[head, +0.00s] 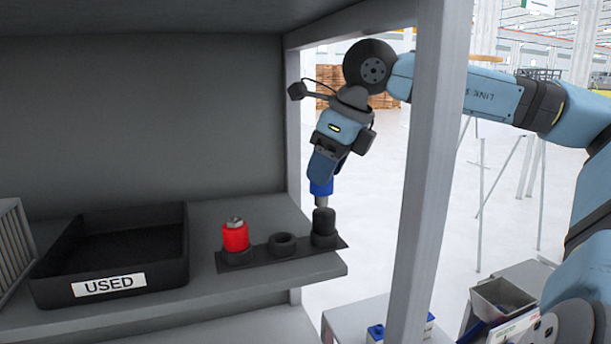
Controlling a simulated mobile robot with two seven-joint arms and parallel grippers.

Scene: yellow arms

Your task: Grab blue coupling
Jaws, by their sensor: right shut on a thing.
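A blue coupling (321,187) with a grey metal lower end is held in my right gripper (323,172). The gripper points down and is shut on it. The coupling hangs just above a black cylindrical piece (323,220) in the right socket of a dark holder strip (300,250); whether they touch is hard to tell. A red coupling (235,236) stands upright in the left socket of the strip. The middle socket (282,243) is empty. My left gripper is not in view.
A black bin labelled USED (110,284) stands on the grey shelf (220,285), left of the holder. A grey upright post (428,180) stands in front of my right arm. A grey container (502,299) and small blue-and-white items (376,333) are at lower right.

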